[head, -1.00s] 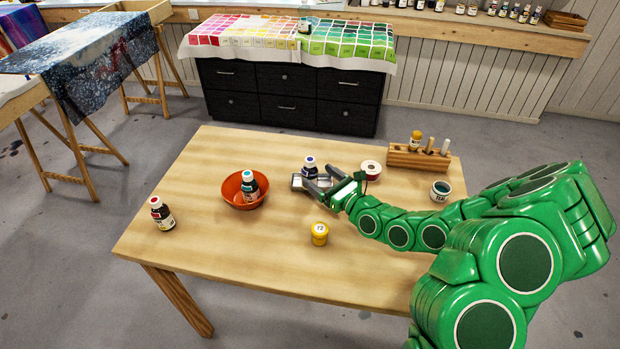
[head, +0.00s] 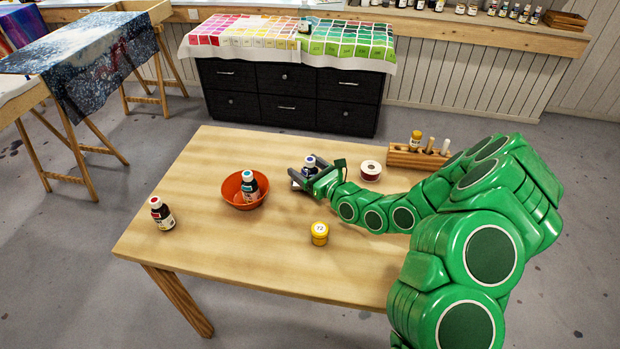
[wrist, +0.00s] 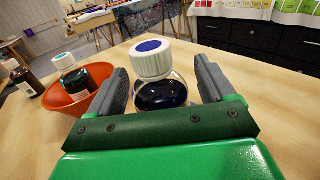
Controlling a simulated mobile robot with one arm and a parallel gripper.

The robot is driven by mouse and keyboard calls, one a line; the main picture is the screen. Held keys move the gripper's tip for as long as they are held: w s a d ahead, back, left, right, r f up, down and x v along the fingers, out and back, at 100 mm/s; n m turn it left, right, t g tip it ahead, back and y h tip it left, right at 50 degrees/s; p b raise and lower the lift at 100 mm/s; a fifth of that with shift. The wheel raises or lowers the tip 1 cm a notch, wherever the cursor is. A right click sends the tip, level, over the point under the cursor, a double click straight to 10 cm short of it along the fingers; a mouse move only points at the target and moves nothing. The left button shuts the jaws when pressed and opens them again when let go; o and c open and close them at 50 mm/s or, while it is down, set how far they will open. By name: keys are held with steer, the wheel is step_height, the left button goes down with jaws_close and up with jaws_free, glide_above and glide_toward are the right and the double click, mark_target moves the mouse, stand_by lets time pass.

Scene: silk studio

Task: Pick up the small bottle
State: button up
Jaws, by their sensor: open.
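A small bottle (head: 309,162) with a white cap, blue on top, stands upright near the middle of the table. In the wrist view the bottle (wrist: 155,60) is clear glass with dark blue contents, between the two fingers. My gripper (head: 305,173) is open, with one finger on each side of it. In the wrist view a gap shows on the right side; whether the left finger touches it I cannot tell. The bottle's base is hidden behind the gripper's palm.
An orange bowl (head: 232,199) holding a teal-capped bottle (head: 250,185) is just left of my gripper. A red-capped bottle (head: 162,214) stands farther left.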

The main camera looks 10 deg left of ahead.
steer(key=shift+w+a, duration=0.2)
steer(key=c, duration=1.2)
steer(key=shift+r, duration=0.1)
steer(key=shift+r, duration=0.1)
steer(key=shift+r, duration=4.75)
steer(key=shift+w+f, duration=0.5)
steer(key=shift+f, duration=1.4)
steer(key=shift+w+f, duration=0.5)
steer(key=shift+f, duration=1.45)
steer(key=shift+w+f, duration=0.5)
steer(key=shift+f, duration=1.4)
